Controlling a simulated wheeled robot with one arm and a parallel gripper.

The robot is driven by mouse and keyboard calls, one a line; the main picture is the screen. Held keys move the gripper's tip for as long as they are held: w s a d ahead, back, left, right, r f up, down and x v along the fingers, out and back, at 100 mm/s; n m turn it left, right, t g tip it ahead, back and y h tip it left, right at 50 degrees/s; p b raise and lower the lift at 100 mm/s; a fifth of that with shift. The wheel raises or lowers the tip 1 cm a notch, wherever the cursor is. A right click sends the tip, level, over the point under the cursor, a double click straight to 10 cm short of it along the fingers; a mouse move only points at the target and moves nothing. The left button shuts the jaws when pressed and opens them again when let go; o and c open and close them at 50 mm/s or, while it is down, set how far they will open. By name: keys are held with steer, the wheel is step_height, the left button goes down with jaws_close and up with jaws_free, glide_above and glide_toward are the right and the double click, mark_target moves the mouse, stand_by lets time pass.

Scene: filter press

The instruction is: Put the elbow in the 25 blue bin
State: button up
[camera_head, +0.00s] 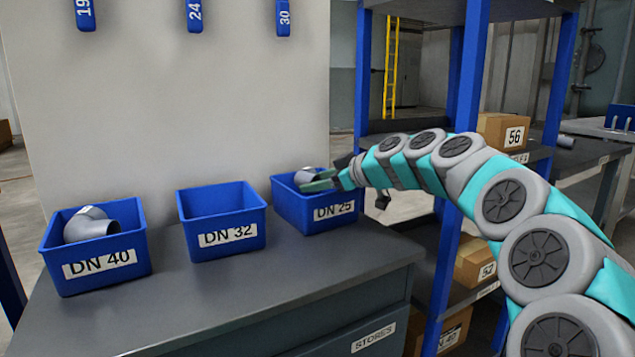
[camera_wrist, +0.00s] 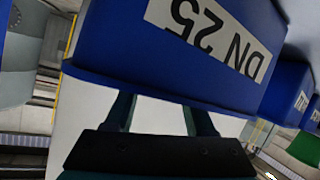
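A grey metal elbow (camera_head: 309,174) shows at the top of the blue DN 25 bin (camera_head: 333,213), at my gripper's fingers. My gripper (camera_head: 318,182) reaches over the bin's rim from the right, its green fingers at the bin's mouth. In the wrist view the DN 25 bin (camera_wrist: 160,60) appears upside down and covers the fingertips. The two fingers are apart there, with a gap between them. The elbow is not visible in the wrist view, and I cannot tell whether the fingers grip it.
The blue DN 32 bin (camera_head: 221,238) looks empty. The blue DN 40 bin (camera_head: 97,264) at the left holds a larger grey elbow (camera_head: 90,225). All stand on a dark grey counter (camera_head: 250,291). A blue-post rack (camera_head: 444,265) with cardboard boxes stands right of the counter.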

steer(key=o, duration=0.4)
steer(key=v, duration=1.2)
steer(key=shift+d, duration=0.1)
